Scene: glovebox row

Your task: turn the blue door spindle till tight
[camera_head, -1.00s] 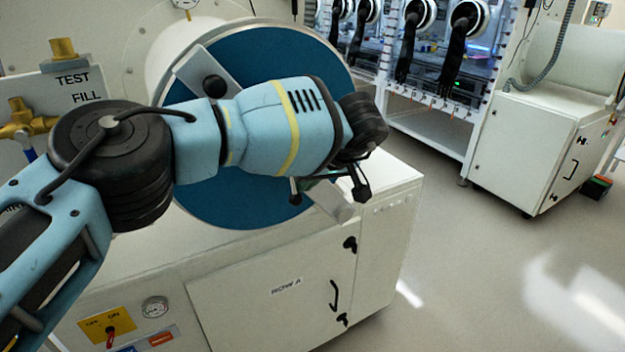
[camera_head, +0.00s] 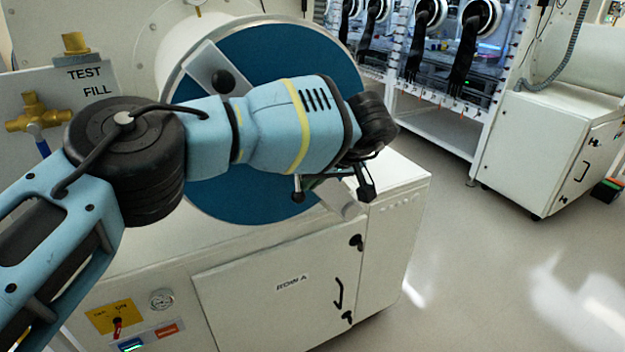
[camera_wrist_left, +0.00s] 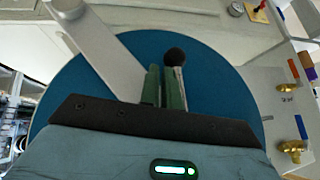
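The round blue door (camera_head: 245,205) closes the end of a white cylinder, and a grey metal bar (camera_head: 205,68) crosses it at a slant. It also shows in the left wrist view (camera_wrist_left: 215,110), with the bar (camera_wrist_left: 95,45). One black ball knob (camera_head: 222,82) shows above my left arm and another (camera_head: 297,197) below it.
A white cabinet (camera_head: 270,315) stands below the door, with a gauge (camera_head: 162,299) and a yellow switch plate (camera_head: 112,315). Brass valves (camera_head: 38,112) are at left. A glovebox with black gloves (camera_head: 465,55) stands behind. The grey floor (camera_head: 475,260) at right is open.

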